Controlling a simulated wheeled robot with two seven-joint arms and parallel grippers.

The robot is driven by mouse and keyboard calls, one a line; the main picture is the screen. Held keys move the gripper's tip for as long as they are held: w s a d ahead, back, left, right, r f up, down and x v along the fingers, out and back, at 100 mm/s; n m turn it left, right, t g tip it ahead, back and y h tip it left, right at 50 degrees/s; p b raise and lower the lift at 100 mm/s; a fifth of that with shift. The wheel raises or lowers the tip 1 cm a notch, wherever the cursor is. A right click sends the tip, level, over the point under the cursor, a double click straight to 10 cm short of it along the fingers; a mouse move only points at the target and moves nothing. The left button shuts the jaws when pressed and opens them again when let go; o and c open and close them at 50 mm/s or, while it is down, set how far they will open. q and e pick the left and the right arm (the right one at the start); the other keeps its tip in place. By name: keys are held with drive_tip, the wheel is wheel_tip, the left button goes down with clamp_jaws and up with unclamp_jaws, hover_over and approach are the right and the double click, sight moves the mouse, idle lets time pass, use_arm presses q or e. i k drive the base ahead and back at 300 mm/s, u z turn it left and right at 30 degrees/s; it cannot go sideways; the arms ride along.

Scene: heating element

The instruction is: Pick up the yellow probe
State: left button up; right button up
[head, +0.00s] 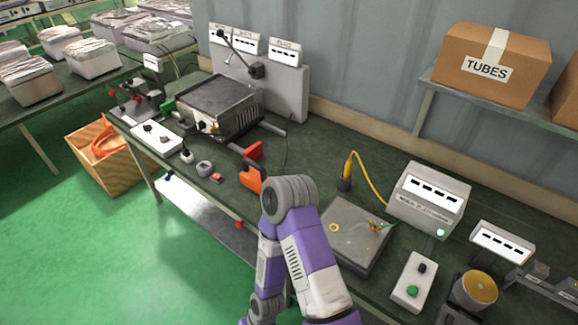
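The yellow probe (347,172) stands roughly upright on the bench, with a dark lower part and a yellow upper part. A yellow cable (370,181) curves from its top toward a white instrument box (429,198) on the right. One of my purple and white arms is bent in the lower middle, its elbow left of the probe and apart from it in the picture. Neither gripper can be made out.
A grey plate (350,243) with a small yellow ring lies in front of the probe. A white control box with a green button (413,283) is at right. Orange and red parts (251,178) lie beside my elbow. A metal heater box (220,105) stands farther left.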

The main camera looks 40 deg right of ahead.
sight(349, 164)
drive_tip(key=u, duration=0.15)
drive_tip(key=i, duration=1.2)
drive_tip(key=z, duration=3.2)
